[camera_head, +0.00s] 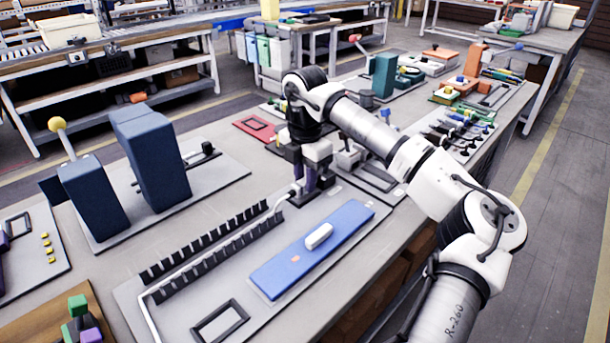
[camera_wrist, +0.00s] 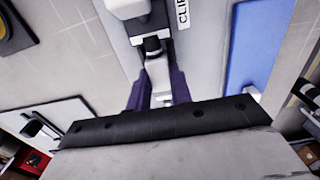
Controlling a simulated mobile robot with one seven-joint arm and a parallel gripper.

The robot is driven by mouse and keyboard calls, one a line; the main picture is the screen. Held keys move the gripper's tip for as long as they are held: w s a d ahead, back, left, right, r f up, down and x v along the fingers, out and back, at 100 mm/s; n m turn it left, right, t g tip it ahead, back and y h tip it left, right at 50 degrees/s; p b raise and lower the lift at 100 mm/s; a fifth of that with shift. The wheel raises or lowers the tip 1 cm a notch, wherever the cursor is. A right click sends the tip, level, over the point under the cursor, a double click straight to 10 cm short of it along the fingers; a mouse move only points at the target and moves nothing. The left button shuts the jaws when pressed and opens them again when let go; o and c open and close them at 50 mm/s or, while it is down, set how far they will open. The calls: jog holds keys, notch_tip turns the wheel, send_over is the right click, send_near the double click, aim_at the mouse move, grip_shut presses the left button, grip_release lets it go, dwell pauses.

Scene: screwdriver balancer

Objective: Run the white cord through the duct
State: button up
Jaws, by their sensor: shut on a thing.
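The duct (camera_head: 172,266) is two rows of black teeth on a light grey board. The white cord (camera_head: 150,318) comes up from the board's front left corner, bends at the duct's left end and runs between the rows. It comes out near the right end and rises to my gripper (camera_head: 306,198). My gripper is low over the board just past the duct's right end, fingers pointing down. In the wrist view my gripper (camera_wrist: 160,98) has its dark purple fingers on either side of a white piece (camera_wrist: 158,78), apparently the cord's end. Exact contact is hard to see.
A blue cover (camera_head: 290,262) with a white handle (camera_head: 319,236) lies in front of the duct. A black square frame (camera_head: 219,321) is at the board's front. Dark blue blocks (camera_head: 150,160) stand behind left. Another board with a black frame (camera_head: 378,180) lies right of my gripper.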

jog(key=shift+f+b, duration=0.45)
jog(key=shift+f, duration=0.2)
dwell(0.6)
jog(key=o, duration=1)
jog(key=shift+r, duration=0.1)
notch_tip(320, 180, up, 14)
jog(key=shift+f, duration=0.15)
